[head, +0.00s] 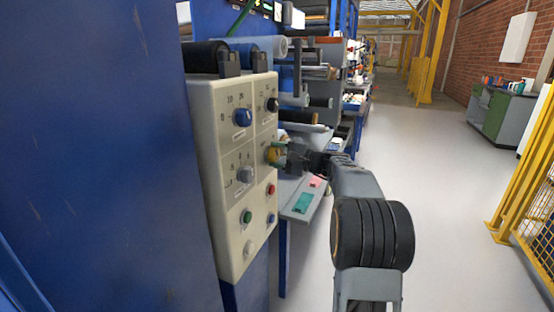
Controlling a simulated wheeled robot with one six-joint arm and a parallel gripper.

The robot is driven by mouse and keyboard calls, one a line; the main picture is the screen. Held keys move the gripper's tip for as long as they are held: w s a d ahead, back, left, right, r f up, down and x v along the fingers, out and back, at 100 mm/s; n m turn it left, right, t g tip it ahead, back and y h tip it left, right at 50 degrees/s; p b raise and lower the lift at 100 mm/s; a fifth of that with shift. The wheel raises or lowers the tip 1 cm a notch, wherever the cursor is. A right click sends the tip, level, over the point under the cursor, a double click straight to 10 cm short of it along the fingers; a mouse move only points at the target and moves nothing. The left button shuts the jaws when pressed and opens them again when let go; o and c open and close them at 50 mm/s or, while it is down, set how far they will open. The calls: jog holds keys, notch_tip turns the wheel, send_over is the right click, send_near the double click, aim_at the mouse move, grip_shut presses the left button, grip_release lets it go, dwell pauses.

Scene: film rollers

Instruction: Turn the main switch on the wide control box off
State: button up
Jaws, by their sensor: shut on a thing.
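The wide control box (205,130) is cream-coloured and stands on the blue machine at centre left, its face turned to the right. Its upper part carries a blue knob (242,118), a black knob (272,104), a grey knob (245,174) and a yellow knob (270,155). My gripper (277,155) reaches in from the right and is shut on the yellow knob, which its fingers partly hide. The knob's exact angle and its markings are too small to read.
Below the knobs are green (247,217), red (270,189), blue (270,218) and white (250,249) buttons. Black rollers (206,56) lie above the box. A grey shelf (302,197) juts out behind my gripper. Yellow fencing (530,195) stands at right; the floor between is clear.

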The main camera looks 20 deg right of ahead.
dwell(0.4)
jog(key=o, duration=0.9)
jog(key=shift+o, duration=0.2)
jog(key=p+v, duration=0.2)
jog(key=v, duration=1.2)
jog(key=s+a+r+n+g+h+p, duration=0.2)
jog(key=s+a+r+g+p, duration=0.15)
jog(key=a+p, duration=0.45)
jog(key=s+a+r+n+g+h+p, duration=0.1)
jog(key=s+a+r+n+g+p, duration=0.15)
jog(key=a+g+p, duration=0.4)
jog(key=s+a+r+n+h+p, duration=0.3)
jog(key=s+n+h+p, duration=0.1)
jog(key=s+p, duration=0.3)
jog(key=s+a+r+n+h+p, duration=0.4)
jog(key=s+h+p, duration=0.1)
jog(key=s+p, duration=0.2)
jog(key=shift+s+a+p, duration=0.2)
jog(key=shift+a+p, duration=0.05)
jog(key=shift+p, duration=0.4)
